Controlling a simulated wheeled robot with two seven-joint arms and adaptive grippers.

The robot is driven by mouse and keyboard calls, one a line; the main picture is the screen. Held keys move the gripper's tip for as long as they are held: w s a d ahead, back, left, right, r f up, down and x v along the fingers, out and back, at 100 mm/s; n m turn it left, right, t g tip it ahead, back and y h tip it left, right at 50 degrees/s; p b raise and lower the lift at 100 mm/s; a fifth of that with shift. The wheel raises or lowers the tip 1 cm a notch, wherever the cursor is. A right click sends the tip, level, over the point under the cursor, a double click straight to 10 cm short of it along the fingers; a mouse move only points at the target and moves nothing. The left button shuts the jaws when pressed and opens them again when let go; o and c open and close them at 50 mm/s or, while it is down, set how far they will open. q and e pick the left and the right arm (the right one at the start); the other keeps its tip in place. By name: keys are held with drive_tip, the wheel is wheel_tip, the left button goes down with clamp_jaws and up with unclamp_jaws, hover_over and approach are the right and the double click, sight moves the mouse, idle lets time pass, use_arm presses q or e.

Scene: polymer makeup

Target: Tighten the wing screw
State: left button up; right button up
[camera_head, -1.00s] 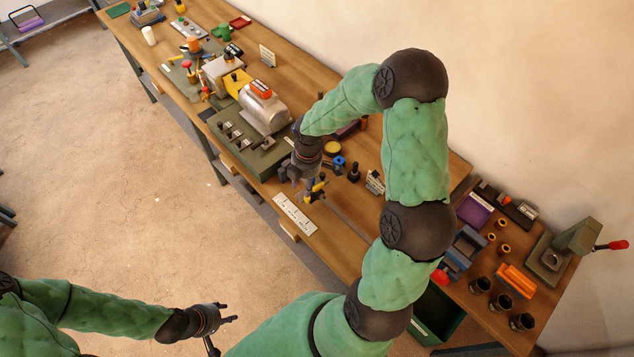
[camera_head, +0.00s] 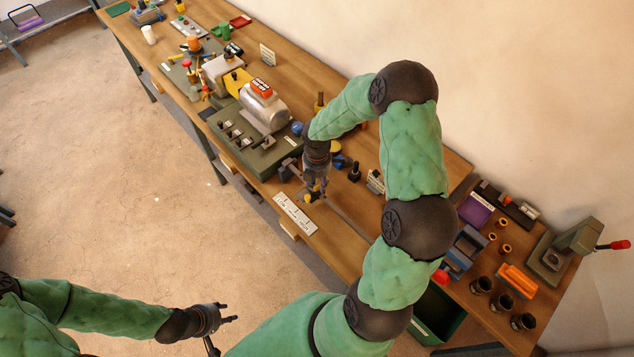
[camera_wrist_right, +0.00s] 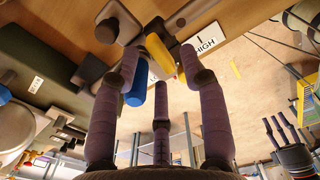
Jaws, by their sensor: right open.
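My right gripper (camera_head: 312,190) points down at the front edge of the bench. In the right wrist view its three grey-purple fingers (camera_wrist_right: 160,82) are spread open. A yellow wing-like piece (camera_wrist_right: 160,55) and a blue rounded piece (camera_wrist_right: 135,90) show between and just beyond the fingertips. These look like parts of the wing screw, but the fingers hide how they join. I cannot tell whether any finger touches them. In the head view the yellow piece is mostly hidden by the gripper. My left gripper (camera_head: 226,314) is open and empty over the floor, away from the bench.
A white scale plate (camera_head: 295,213) lies beside the gripper; a "HIGH" label (camera_wrist_right: 205,42) shows in the wrist view. A dark upright knob (camera_head: 354,172) stands to the right. A green base with a silver motor housing (camera_head: 264,108) is at the left.

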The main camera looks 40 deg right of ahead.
drive_tip(key=shift+f, duration=0.55)
clamp_jaws()
